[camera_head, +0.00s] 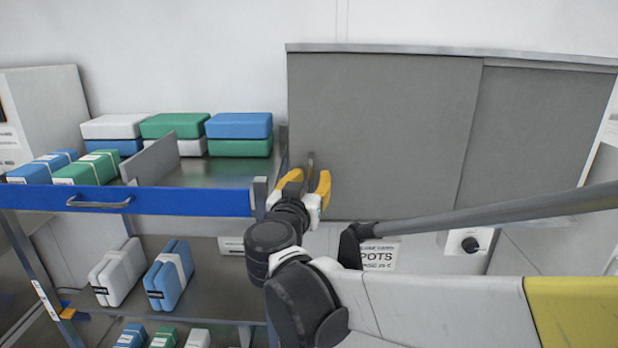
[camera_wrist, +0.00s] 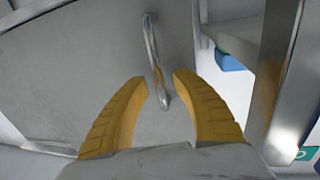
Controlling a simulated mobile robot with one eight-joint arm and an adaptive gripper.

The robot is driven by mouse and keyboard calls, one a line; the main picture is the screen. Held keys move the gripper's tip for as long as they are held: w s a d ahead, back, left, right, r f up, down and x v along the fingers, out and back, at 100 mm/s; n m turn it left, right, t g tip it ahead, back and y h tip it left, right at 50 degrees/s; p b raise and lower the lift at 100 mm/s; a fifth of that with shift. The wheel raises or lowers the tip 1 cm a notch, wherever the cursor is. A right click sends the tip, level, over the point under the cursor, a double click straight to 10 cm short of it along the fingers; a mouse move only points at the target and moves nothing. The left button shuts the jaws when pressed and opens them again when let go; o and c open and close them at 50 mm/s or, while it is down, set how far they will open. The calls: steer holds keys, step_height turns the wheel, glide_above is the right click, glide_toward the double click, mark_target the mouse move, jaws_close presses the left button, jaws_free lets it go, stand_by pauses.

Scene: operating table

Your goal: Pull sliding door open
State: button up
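A grey wall cabinet has two sliding doors side by side. The left sliding door (camera_head: 380,125) overlaps the right sliding door (camera_head: 540,135) at a vertical seam. A slim metal handle (camera_head: 311,160) stands upright near the left door's lower left edge. My gripper (camera_head: 308,176) is at this handle with its two orange fingers apart. In the wrist view the handle (camera_wrist: 152,50) runs between the open fingertips (camera_wrist: 161,80), with a gap visible on each side. The fingers do not appear closed on it. The left door fills much of the wrist view (camera_wrist: 90,70).
A blue-fronted shelf cart (camera_head: 160,201) with several blue, green and white packs stands left of the cabinet, close to my gripper. A metal post (camera_wrist: 278,70) is right of the fingers in the wrist view. A knobbed box (camera_head: 462,243) sits below the cabinet.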

jaws_close()
steer(key=shift+d, duration=0.1)
